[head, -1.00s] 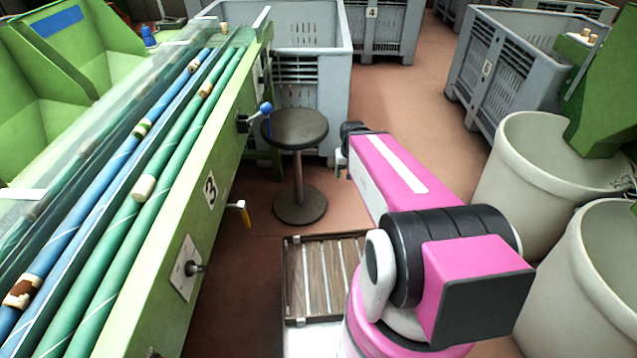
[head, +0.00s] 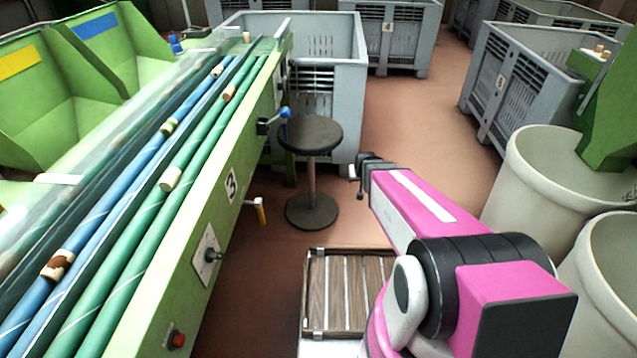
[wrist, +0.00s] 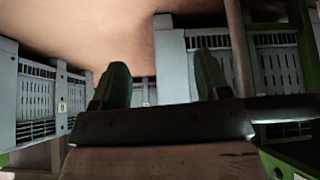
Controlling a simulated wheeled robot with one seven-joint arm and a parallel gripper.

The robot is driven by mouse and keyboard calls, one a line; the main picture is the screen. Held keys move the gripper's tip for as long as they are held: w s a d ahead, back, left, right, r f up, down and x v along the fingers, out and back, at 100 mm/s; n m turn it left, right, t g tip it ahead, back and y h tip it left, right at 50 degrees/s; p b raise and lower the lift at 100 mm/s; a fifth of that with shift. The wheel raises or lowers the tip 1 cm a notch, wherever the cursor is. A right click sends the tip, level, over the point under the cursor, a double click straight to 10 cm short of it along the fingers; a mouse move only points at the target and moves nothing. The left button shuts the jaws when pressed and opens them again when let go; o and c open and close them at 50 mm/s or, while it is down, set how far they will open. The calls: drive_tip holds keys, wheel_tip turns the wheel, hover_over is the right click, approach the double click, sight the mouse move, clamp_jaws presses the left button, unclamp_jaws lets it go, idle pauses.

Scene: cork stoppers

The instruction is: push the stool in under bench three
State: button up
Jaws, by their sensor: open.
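The stool (head: 310,135) has a round dark seat, a thin reddish post and a round dark foot. It stands upright on the floor in the head view, close to the right side of bench three (head: 240,165), the green bench marked 3. My gripper (head: 360,172) is open and empty, just right of the stool and a little below seat level in the picture; a small gap shows between them. In the wrist view, which looks upside down, both fingers (wrist: 160,82) are apart, and the stool's post (wrist: 240,50) seems to stand to their right.
A grey bin (head: 345,85) stands behind the stool. A slatted wooden platform (head: 345,290) lies in front. Cream tubs (head: 545,190) stand right. Open floor (head: 420,120) lies beyond my gripper.

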drive_tip(key=w+a+f+n+t+y, duration=0.3)
drive_tip(key=w+a+f+t+y, duration=0.3)
drive_tip(key=w+a+f+t, duration=0.4)
drive_tip(key=shift+w+a+f+t, duration=0.4)
drive_tip(key=shift+w+a+f, duration=2)
drive_tip(key=shift+a, duration=1.45)
drive_tip(key=shift+f, duration=0.15)
